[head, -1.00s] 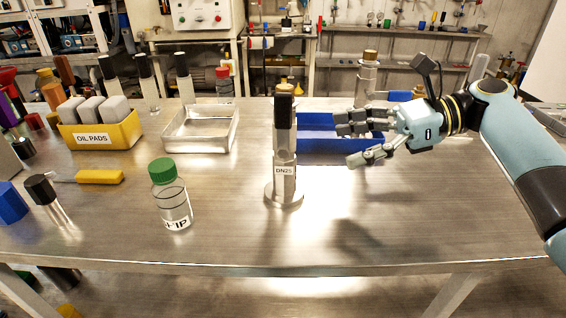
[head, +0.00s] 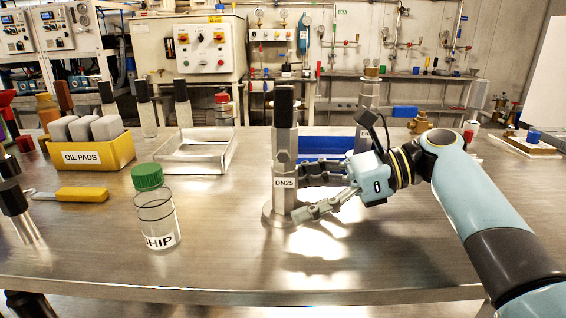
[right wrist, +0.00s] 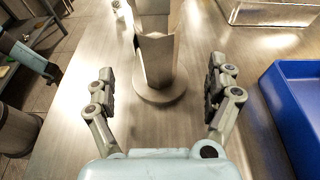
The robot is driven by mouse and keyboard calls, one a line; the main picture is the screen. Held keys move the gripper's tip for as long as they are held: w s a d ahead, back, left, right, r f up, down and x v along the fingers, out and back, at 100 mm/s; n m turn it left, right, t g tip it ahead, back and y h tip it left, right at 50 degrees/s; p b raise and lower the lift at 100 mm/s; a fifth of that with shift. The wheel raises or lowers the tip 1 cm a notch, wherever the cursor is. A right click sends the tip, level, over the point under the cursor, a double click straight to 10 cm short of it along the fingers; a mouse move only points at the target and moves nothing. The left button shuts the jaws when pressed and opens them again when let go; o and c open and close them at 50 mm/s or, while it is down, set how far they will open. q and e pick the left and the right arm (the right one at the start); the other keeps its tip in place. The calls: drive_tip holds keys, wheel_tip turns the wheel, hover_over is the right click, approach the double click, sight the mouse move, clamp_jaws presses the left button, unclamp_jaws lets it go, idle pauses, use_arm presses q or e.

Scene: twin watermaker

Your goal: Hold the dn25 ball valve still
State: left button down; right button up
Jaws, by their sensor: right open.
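The DN25 ball valve (head: 284,160) stands upright on a round flange on the steel table, with a steel body and a black upper part. It also shows in the right wrist view (right wrist: 155,60), its top cut off. My right gripper (head: 306,194) is open at the valve's right side in the head view. In the right wrist view its two fingers (right wrist: 160,85) are spread wide, with the valve ahead between their lines. The fingers look close to the valve; contact cannot be made out.
A blue tray (head: 322,143) lies behind my right gripper, with another upright steel fitting (head: 367,110) near it. A green-capped bottle (head: 156,210) stands left of the valve. The table front is clear.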

drive_tip(key=shift+x, duration=0.95)
drive_tip(key=c, duration=1.8)
drive_tip(key=o, duration=1.4)
drive_tip(key=c, duration=1.4)
